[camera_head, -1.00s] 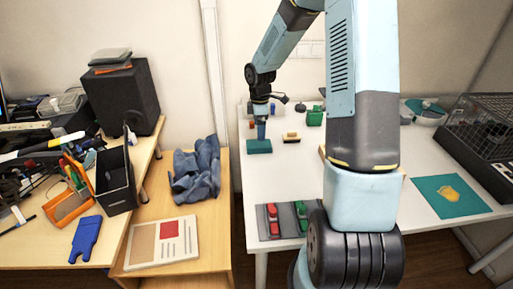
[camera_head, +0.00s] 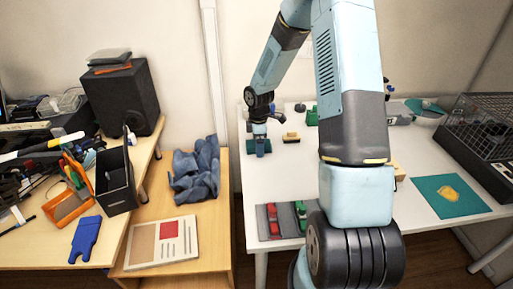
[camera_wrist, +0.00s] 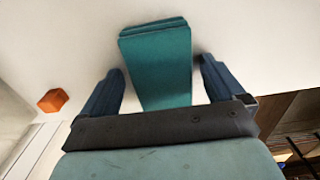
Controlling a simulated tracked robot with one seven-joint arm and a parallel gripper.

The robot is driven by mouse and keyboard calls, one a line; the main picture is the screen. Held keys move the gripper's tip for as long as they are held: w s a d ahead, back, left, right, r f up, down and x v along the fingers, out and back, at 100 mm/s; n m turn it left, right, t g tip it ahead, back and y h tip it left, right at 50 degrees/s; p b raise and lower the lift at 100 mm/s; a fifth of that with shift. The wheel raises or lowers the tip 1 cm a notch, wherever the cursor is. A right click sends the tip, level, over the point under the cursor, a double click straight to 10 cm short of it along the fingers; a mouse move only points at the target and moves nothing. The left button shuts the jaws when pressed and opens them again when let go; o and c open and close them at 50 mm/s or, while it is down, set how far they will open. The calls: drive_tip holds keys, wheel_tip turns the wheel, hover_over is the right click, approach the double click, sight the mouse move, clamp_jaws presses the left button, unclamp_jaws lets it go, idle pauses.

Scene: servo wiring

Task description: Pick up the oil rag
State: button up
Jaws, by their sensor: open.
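A teal folded rag (camera_wrist: 160,60) with layered edges lies on the white table, and in the wrist view it stands between my two fingers. In the head view the rag (camera_head: 251,150) shows partly behind my gripper (camera_head: 259,147). In the wrist view my gripper (camera_wrist: 161,66) is open, one finger on each side of the rag, with gaps to it. The near end of the rag is hidden by the gripper body. I cannot tell if the fingertips touch the table.
An orange block (camera_wrist: 52,100) lies left of the fingers in the wrist view. A yellow-topped brush-like item (camera_head: 291,138) lies close to the right of the gripper in the head view. A crumpled blue cloth (camera_head: 196,172) lies on the lower wooden table. A grey tray (camera_head: 284,220) sits at the front edge.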

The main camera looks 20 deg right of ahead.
drive_tip(key=c, duration=1)
drive_tip(key=shift+c, duration=0.2)
drive_tip(key=shift+r, duration=0.6)
wheel_tip(320, 180, up, 3)
drive_tip(key=shift+s+f, duration=0.15)
drive_tip(key=shift+f, duration=0.05)
drive_tip(key=s+d+r, duration=0.2)
drive_tip(key=s+r, duration=0.7)
drive_tip(key=s, duration=0.4)
drive_tip(key=shift+s+r, duration=0.15)
drive_tip(key=shift+s, duration=0.15)
